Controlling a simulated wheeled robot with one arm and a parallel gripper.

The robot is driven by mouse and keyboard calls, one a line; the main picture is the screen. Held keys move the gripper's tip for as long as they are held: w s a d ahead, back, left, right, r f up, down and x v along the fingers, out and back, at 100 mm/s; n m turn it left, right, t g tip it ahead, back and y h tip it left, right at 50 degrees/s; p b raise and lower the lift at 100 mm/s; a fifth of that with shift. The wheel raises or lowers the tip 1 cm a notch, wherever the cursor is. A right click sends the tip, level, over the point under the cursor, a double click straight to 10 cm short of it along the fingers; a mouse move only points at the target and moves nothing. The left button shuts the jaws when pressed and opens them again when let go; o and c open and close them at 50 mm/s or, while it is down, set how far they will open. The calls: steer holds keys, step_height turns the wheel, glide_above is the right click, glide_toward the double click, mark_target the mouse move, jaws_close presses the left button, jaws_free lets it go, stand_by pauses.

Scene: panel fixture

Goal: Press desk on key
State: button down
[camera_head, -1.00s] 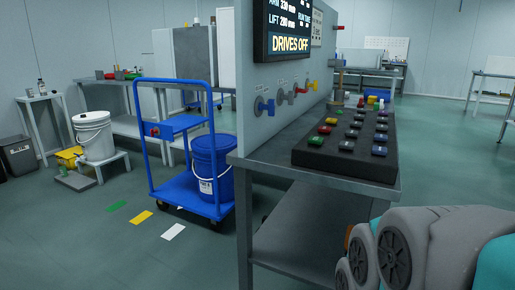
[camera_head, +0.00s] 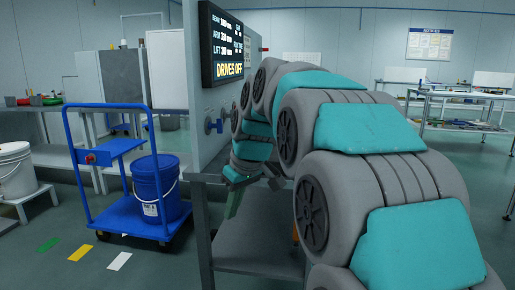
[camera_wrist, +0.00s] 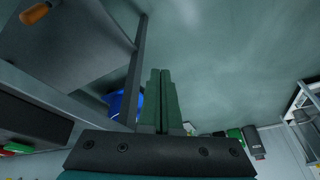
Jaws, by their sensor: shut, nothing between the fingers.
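The panel (camera_head: 207,128) stands upright with a dark display (camera_head: 222,45) reading "DRIVES OFF". My arm hides the desk of keys in the head view. In the wrist view a dark block (camera_wrist: 32,118) at the left edge, with red and green bits (camera_wrist: 14,149) beside it, looks like the key desk; single keys cannot be told apart. My gripper (camera_head: 232,212) points down in front of the bench's near end. Its green fingers (camera_wrist: 160,72) are shut together and empty, apart from the keys.
The bench's lower shelf (camera_head: 255,250) lies below my gripper. A blue trolley (camera_head: 133,220) carrying a blue bucket (camera_head: 158,190) stands at left. The floor in front of the trolley is clear except for coloured marks.

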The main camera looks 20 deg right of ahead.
steer(key=w+d+r+n+t+p, duration=0.2)
steer(key=w+d+r+n+t, duration=0.3)
steer(key=w+d+r, duration=1.1)
steer(key=shift+w+d+r+n+t+h+p, duration=0.35)
steer(key=shift+w+r+n, duration=0.25)
steer(key=shift+w+r, duration=0.75)
steer(key=shift+f, duration=0.2)
step_height(320, 180, down, 7)
steer(key=b, duration=0.6)
steer(key=shift+f, duration=0.15)
steer(key=shift+f+b, duration=0.6)
steer(key=shift+f, duration=0.05)
steer(key=shift+f, duration=0.15)
steer(key=shift+f+b, duration=0.25)
steer(key=shift+b, duration=0.25)
